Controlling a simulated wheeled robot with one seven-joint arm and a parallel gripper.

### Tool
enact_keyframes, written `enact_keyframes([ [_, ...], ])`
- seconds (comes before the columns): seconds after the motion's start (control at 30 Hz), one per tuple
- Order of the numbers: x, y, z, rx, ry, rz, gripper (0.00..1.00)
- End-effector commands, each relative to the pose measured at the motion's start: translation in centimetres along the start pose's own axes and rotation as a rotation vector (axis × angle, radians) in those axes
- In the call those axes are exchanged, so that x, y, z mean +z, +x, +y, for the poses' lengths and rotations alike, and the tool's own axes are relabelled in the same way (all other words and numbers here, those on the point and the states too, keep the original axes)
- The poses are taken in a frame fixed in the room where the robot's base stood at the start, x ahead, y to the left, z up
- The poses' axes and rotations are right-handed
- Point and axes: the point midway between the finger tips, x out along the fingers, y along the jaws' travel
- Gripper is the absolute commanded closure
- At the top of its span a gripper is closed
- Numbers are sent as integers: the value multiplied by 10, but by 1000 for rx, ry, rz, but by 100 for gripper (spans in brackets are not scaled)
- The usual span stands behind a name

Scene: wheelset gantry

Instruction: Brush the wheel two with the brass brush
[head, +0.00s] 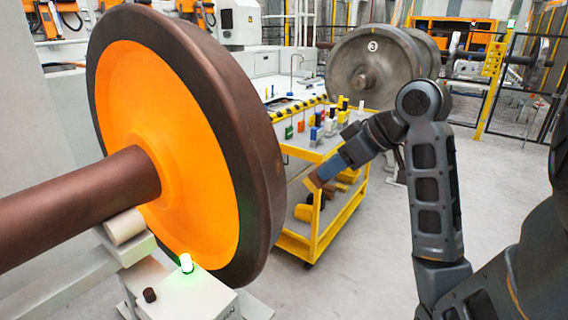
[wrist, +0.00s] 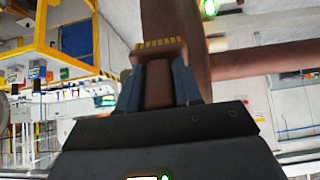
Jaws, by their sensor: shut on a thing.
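A large wheel (head: 165,150) with an orange face and dark brown rim fills the left of the head view; no number shows on it. In the wrist view its brown rim (wrist: 176,18) stands nearly edge-on beyond the brush. My gripper (head: 330,172) is right of the rim, its blue fingers shut on the brass brush (head: 316,182). In the wrist view the brush's yellow bristles (wrist: 160,43) point away from my gripper (wrist: 159,85), towards the rim. In the head view a gap shows between brush and rim.
A brown axle (head: 80,205) runs left from the wheel over a roller support (head: 124,226). A green lamp (head: 186,263) glows on a white box below. A yellow cart (head: 318,240) with tools stands behind my gripper. A grey wheel marked 3 (head: 365,75) stands farther back.

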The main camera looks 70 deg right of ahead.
Motion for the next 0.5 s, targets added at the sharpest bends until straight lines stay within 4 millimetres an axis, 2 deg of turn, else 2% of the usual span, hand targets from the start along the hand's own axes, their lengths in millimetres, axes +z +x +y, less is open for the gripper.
enact_keyframes([
  [0.03,0,0,0,0,0,0,93],
  [0.1,0,0,0,0,0,0,100],
  [0.33,-2,3,0,-1,0,2,100],
  [0.5,-8,15,2,-1,-1,5,100],
])
